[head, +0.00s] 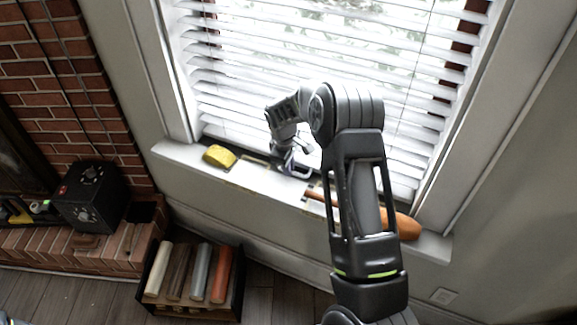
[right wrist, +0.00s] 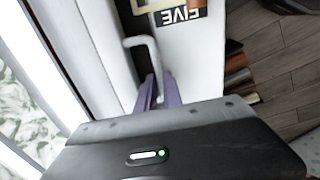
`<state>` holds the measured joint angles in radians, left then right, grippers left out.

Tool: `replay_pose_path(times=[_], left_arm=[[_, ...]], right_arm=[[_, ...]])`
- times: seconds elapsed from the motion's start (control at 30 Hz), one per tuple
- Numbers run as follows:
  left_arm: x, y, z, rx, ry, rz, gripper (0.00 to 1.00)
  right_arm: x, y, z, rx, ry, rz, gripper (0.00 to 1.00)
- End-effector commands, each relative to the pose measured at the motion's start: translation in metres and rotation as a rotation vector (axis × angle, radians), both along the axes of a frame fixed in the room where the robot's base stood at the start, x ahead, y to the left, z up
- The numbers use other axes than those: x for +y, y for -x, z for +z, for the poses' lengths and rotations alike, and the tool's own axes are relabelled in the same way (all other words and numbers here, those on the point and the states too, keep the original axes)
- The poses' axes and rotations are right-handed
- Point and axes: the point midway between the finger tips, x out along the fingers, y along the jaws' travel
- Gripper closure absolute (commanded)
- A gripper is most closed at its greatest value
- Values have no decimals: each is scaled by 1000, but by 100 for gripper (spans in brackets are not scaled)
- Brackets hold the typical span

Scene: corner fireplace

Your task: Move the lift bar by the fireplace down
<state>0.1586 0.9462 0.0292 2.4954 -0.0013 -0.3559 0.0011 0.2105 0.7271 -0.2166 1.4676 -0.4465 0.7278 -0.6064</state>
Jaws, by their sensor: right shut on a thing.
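A white bent bar (right wrist: 141,46), which looks like the lift bar, shows in the right wrist view at the window side of the sill. Its lower end runs between the purple fingers of my right gripper (right wrist: 157,90), which is shut on it. In the head view my right gripper (head: 292,168) is low in front of the window blinds (head: 300,60), just over the sill. The bar is too small to make out clearly there. My left gripper is not in view.
On the white windowsill (head: 180,152) lie a yellow object (head: 219,156) and an orange-brown object (head: 407,226), partly behind my right arm. A black box (head: 90,196) stands on the brick hearth (head: 50,245) at left. A crate of coloured rolls (head: 192,310) stands on the floor.

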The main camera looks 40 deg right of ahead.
Motion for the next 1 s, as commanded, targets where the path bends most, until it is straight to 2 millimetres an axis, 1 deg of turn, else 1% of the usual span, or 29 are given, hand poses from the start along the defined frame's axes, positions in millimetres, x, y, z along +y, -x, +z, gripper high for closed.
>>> replay_pose_path(times=[0.03,0.3,0.53,0.63,0.77,1.0], left_arm=[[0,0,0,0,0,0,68],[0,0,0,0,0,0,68],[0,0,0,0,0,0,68],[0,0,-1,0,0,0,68],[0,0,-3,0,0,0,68],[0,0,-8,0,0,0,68]], right_arm=[[1,2,-4,7,-3,0,88],[1,2,-2,6,-1,0,68],[1,1,-1,4,-1,0,68],[1,1,2,3,-1,1,68],[3,2,16,0,0,0,68],[9,6,54,1,0,0,68]])
